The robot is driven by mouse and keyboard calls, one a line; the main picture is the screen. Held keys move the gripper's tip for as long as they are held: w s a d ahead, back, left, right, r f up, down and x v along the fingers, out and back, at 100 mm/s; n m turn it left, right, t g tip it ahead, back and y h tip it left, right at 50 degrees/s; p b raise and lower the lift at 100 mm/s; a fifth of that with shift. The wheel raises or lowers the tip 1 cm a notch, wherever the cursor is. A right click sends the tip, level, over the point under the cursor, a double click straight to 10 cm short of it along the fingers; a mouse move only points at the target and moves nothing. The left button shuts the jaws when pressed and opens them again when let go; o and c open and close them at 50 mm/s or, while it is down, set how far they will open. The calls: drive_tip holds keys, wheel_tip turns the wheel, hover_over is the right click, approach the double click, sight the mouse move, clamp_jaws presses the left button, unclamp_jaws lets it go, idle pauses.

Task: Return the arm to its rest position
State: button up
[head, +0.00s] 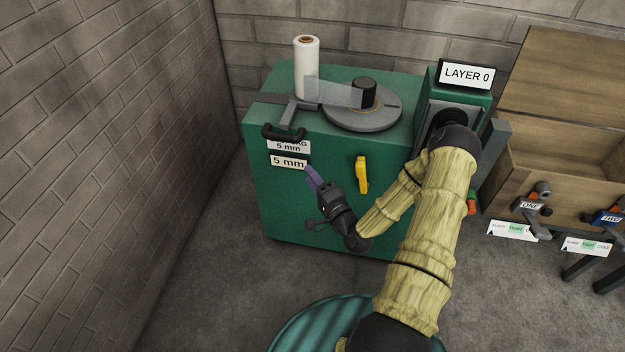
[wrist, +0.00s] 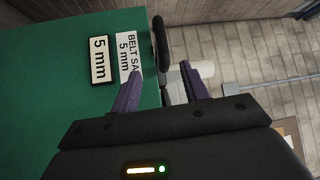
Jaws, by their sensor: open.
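My arm (head: 437,205), in yellow ribbed sleeves, reaches out and bends back left in front of the green machine (head: 310,215). My gripper (head: 315,178) has purple fingers and is at the machine's front face, just below the "5 mm" label (head: 288,162). In the wrist view my gripper (wrist: 163,88) shows its two fingers spread apart with nothing held between them. The black handle (wrist: 160,45) and the labels lie just beyond the fingers there. I cannot tell whether a fingertip touches the machine.
A white film roll (head: 306,68) and a grey turntable (head: 365,112) top the machine. A yellow handle (head: 362,174) is close to my forearm. The "LAYER 0" sign (head: 467,75) and a wooden bin (head: 565,70) stand right. Floor (head: 200,290) at left is clear beside the brick wall (head: 100,150).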

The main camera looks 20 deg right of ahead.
idle(0.4)
drive_tip(key=a+f+n+g, duration=0.1)
drive_tip(key=a+n+g, duration=0.3)
drive_tip(key=n+g, duration=0.55)
drive_tip(key=s+a+r+n+g+h, duration=0.1)
drive_tip(key=s+r+n+g+h, duration=0.15)
drive_tip(key=s+r, duration=0.6)
drive_tip(key=s+a+r+n+g+h, duration=0.15)
drive_tip(key=s+r+g, duration=0.3)
drive_tip(key=s, duration=0.65)
drive_tip(key=w+a+p+v, duration=0.1)
drive_tip(key=w+p+v, duration=0.2)
drive_tip(key=p+v, duration=1.1)
drive_tip(key=shift+w+d+r+h+p, duration=0.3)
drive_tip(key=shift+d+r+h, duration=0.1)
drive_tip(key=shift+r, duration=0.25)
